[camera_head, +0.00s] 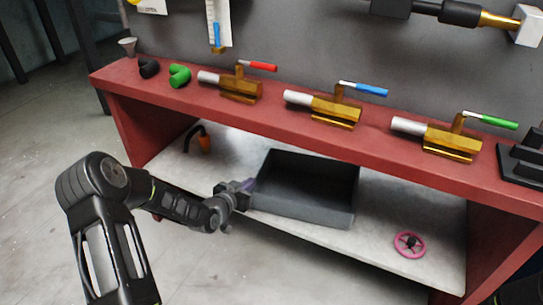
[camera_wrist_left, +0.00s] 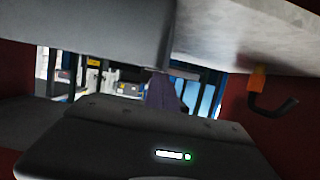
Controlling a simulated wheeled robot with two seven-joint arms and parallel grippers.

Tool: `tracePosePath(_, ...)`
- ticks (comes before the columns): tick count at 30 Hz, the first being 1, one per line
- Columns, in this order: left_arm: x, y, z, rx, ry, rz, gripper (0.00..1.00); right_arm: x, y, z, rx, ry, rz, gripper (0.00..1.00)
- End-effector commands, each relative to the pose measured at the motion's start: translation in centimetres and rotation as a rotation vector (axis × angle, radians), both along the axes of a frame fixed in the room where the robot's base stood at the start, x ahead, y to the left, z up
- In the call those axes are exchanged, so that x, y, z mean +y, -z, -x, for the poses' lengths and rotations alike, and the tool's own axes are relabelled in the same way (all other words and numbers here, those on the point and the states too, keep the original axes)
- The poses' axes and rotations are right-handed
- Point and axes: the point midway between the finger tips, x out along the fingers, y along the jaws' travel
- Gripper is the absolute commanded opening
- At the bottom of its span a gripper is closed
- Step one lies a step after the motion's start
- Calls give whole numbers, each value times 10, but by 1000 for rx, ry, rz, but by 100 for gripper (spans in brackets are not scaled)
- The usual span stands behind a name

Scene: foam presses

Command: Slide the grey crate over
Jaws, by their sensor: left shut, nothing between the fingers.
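The grey crate (camera_head: 304,208) is an open, empty box on the pale lower shelf (camera_head: 385,257) of the red bench. My left gripper (camera_head: 250,186) is shut and empty at the crate's left side, its purple fingertips at or very near the left wall; I cannot tell if they touch. In the left wrist view, the crate's grey wall (camera_wrist_left: 95,22) fills the upper left and the shut purple fingers (camera_wrist_left: 165,95) show just under it. My right gripper is not in view.
A pink handwheel (camera_head: 409,244) lies on the shelf to the right of the crate. An orange-and-black hooked item (camera_head: 204,143) is at the shelf's back left. Bare shelf lies between crate and handwheel. Brass valves (camera_head: 337,108) stand on the red top (camera_head: 290,118) above.

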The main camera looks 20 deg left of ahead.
Motion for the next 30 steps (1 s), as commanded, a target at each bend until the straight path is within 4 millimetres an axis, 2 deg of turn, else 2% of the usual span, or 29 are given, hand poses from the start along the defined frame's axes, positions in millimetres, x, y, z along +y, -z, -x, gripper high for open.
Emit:
tracePosePath(1, 0, 14, 10, 33, -1, 6, 0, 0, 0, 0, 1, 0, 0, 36)
tracePosePath(9, 0, 15, 10, 35, -2, 8, 0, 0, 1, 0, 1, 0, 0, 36)
tracePosePath(16, 0, 0, 10, 32, -1, 6, 0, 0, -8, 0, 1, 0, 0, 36)
tracePosePath(27, 0, -6, 6, 19, 0, 3, 0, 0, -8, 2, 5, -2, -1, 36)
tracePosePath(30, -2, -9, 0, 23, 1, 4, 0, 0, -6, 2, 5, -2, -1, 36)
